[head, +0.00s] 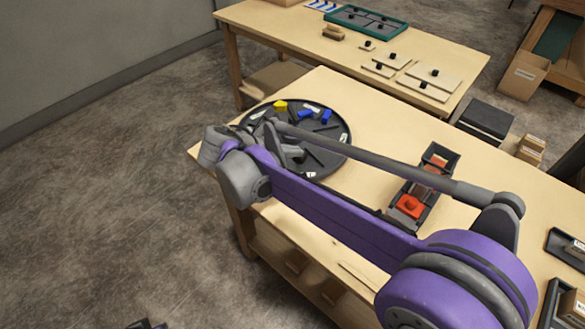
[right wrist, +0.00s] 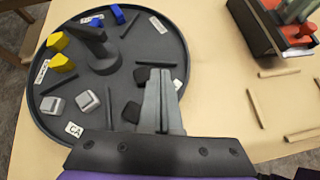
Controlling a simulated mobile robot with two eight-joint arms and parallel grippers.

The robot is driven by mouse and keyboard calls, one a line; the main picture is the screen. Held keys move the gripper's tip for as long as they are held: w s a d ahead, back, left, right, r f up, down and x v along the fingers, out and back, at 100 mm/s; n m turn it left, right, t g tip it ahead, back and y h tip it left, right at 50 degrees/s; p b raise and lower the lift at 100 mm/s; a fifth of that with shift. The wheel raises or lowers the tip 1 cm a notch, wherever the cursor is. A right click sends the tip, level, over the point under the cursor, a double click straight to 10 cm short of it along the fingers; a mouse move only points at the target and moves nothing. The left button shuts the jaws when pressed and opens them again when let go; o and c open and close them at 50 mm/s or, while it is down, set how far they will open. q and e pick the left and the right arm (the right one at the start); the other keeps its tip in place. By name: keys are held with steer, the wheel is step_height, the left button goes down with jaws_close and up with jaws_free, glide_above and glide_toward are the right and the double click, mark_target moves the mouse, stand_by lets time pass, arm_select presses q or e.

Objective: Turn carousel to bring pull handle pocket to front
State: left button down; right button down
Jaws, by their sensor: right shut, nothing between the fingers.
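The carousel (head: 337,152) is a dark round turntable at the near left corner of the wooden table. In the right wrist view the carousel (right wrist: 130,48) carries thin dividers, white labels and a central dark post (right wrist: 101,52). Yellow pieces (right wrist: 61,63) lie at its left, blue pieces (right wrist: 95,22) at the far side, silver pieces (right wrist: 87,102) at the near left and black pieces (right wrist: 142,75) near my fingers. The labels are too small to tell which pocket holds pull handles. My right gripper (right wrist: 160,75) is shut and empty, over the carousel's near right part; contact is unclear.
A dark tray (head: 424,183) with orange-red parts stands right of the carousel. Wooden strips (right wrist: 255,108) lie on the table beside it. More dark bins (head: 566,246) are at the right edge. A second table (head: 290,30) with knobbed boards stands behind.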

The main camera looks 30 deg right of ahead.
mark_target(322, 165)
steer(key=shift+g+y, duration=0.5)
steer(key=shift+g, duration=0.2)
steer(key=d+f, duration=0.3)
steer(key=f, duration=0.1)
steer(key=s+d+f+b, duration=0.1)
steer(key=d+f, duration=0.1)
steer(key=f, duration=0.1)
steer(key=shift+d, duration=0.3)
steer(key=shift+d+n+t, duration=0.3)
steer(key=shift+d+n, duration=0.15)
steer(key=shift+n, duration=0.05)
